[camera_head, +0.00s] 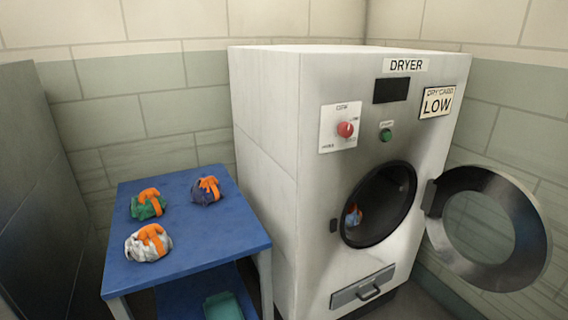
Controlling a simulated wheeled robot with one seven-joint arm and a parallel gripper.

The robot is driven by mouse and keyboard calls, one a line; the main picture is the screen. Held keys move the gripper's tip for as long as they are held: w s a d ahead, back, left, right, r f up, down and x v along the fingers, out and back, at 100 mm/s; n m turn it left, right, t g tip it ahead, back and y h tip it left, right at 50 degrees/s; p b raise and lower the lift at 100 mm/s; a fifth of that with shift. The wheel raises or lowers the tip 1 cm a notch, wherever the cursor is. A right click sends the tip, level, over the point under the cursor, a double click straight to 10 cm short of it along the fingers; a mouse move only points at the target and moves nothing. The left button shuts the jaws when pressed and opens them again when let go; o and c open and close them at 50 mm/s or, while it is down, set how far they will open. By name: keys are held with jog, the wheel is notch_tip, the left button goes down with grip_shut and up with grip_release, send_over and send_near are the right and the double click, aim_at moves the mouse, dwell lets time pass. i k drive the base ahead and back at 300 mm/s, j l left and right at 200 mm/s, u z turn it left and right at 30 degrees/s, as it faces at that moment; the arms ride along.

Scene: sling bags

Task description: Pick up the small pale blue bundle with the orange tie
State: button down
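A small bundle (353,215) with light blue and orange-red on it lies inside the dryer, near the left edge of the round opening. It is partly in shadow and too small to make out its tie clearly. Three other bundles with orange ties sit on the blue table: a whitish-grey one (139,250) at the front, a green one (142,210) behind it, and a dark purple-blue one (200,196) at the back right. My gripper is not in view.
The dryer (268,150) stands right of the blue table (190,240). Its round door (528,235) hangs open to the right. A drawer with a handle (363,287) is below the opening. A teal tray (223,307) is on the lower shelf. The table's right front is clear.

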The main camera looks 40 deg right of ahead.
aim_at(354, 215)
jog(key=z, duration=1.25)
